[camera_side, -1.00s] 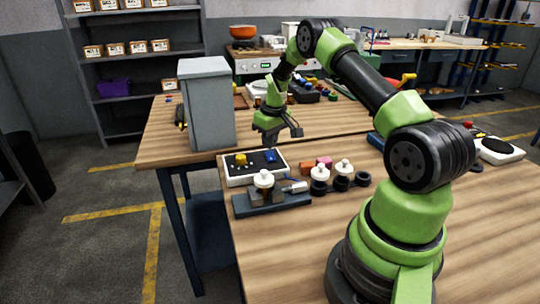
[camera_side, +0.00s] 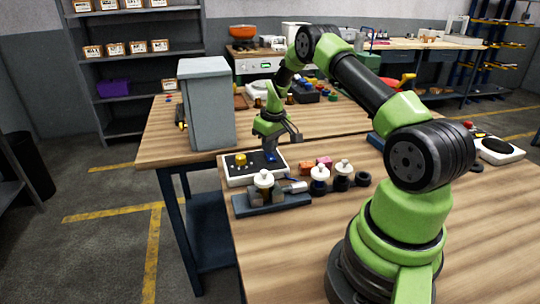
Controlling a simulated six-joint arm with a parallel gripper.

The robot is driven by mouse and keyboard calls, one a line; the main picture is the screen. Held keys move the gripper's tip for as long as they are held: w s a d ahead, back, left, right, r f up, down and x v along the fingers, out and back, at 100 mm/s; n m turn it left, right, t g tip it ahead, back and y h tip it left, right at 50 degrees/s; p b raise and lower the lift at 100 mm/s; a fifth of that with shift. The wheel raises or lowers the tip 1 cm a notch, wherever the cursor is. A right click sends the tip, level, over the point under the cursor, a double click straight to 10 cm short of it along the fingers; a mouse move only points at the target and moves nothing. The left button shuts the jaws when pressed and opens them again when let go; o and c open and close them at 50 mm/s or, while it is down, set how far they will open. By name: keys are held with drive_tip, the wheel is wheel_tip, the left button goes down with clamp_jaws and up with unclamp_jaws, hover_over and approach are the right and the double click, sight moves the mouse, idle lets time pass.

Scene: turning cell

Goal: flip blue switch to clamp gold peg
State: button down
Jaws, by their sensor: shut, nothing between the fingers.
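The blue switch (camera_side: 271,157) sits on the right part of a black-topped white control box (camera_side: 238,181), beside a yellow knob (camera_side: 241,159). My gripper (camera_side: 271,149) is shut and empty, pointing down with its tips at or just above the blue switch; I cannot tell whether they touch. The fingers partly hide the switch, so its tilt is unclear. In front of the box is a dark clamp fixture (camera_side: 290,201) with grey jaws and a white-topped peg (camera_side: 264,179) standing in it. I cannot make out a gold colour on that peg.
Two more white-topped pegs (camera_side: 319,174) (camera_side: 343,169) stand right of the fixture, near a black ring (camera_side: 363,179) and red and pink blocks (camera_side: 325,162). A tall grey bin (camera_side: 207,105) stands behind the box to the left. The front wooden tabletop (camera_side: 300,250) is clear.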

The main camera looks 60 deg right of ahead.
drive_tip(key=shift+f, duration=0.3)
drive_tip(key=shift+r, duration=3.55)
drive_tip(key=s+a+r+t, duration=0.1)
drive_tip(key=s+a+r, duration=0.1)
drive_tip(key=a+r, duration=0.65)
drive_tip(key=s+a+r+t, duration=0.2)
drive_tip(key=s+a+r, duration=0.1)
drive_tip(key=a+r, duration=0.6)
drive_tip(key=s+a+r+t+y, duration=0.1)
drive_tip(key=s+a, duration=0.4)
drive_tip(key=s, duration=0.2)
drive_tip(key=s+a+r+m+t+y, duration=0.1)
drive_tip(key=s+a, duration=0.4)
drive_tip(key=s, duration=0.3)
drive_tip(key=shift+s+r, duration=0.3)
drive_tip(key=shift+r, duration=0.05)
